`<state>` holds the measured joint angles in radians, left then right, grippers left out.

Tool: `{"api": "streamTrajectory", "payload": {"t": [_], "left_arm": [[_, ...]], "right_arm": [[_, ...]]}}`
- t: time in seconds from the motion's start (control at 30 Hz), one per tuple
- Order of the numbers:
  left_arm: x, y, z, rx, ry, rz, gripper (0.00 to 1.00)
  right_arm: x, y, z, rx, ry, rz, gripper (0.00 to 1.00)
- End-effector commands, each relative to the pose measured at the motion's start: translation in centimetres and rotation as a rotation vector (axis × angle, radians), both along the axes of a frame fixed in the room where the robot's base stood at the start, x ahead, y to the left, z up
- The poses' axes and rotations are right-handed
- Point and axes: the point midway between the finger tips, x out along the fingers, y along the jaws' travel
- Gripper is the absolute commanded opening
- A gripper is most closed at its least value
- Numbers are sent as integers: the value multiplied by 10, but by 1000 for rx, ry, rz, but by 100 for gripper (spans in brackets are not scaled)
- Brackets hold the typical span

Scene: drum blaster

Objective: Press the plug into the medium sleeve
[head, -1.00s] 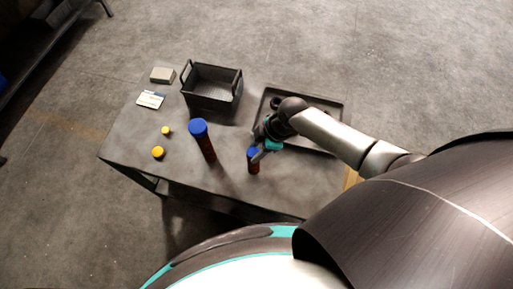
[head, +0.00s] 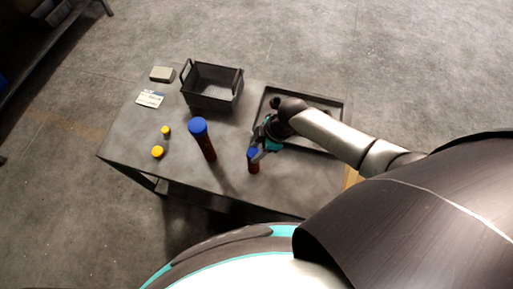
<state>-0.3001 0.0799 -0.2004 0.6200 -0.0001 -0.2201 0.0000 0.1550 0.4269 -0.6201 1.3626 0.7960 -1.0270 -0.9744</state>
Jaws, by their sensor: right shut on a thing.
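A short dark-red sleeve (head: 253,168) stands upright near the table's front edge; I take it to be the medium sleeve. A blue plug (head: 252,153) is at its top end; how deep it sits cannot be told. My right gripper (head: 260,151) comes in from the right and is shut at the plug, its fingers partly covering the sleeve top. A taller dark-red sleeve (head: 208,151) with a blue top (head: 198,126) stands to the left, apart from the gripper. My left gripper is not in view.
On the grey table (head: 225,188) are a dark handled bin (head: 211,102), a dark tray (head: 340,118) under my right arm, two small yellow caps (head: 157,152), a white card (head: 150,99) and a grey block (head: 161,74). The front left of the table is clear.

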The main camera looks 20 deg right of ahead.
Motion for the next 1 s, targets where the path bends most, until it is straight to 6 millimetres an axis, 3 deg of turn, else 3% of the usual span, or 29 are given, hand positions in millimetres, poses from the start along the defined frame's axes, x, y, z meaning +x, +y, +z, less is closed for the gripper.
{"api": "streamTrajectory", "payload": {"t": [0.3, 0.33, 0.63, 0.8, 1.0], "left_arm": [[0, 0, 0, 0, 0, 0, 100], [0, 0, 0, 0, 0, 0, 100], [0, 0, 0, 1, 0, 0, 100], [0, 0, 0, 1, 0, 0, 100], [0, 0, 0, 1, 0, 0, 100]], "right_arm": [[0, 0, 0, 0, 0, 0, 0], [0, 0, 0, 0, 0, 0, 46], [0, 0, 0, 0, 0, 0, 80], [0, 0, 0, 0, 0, 0, 80], [0, 0, 0, 0, 0, 0, 100]]}}
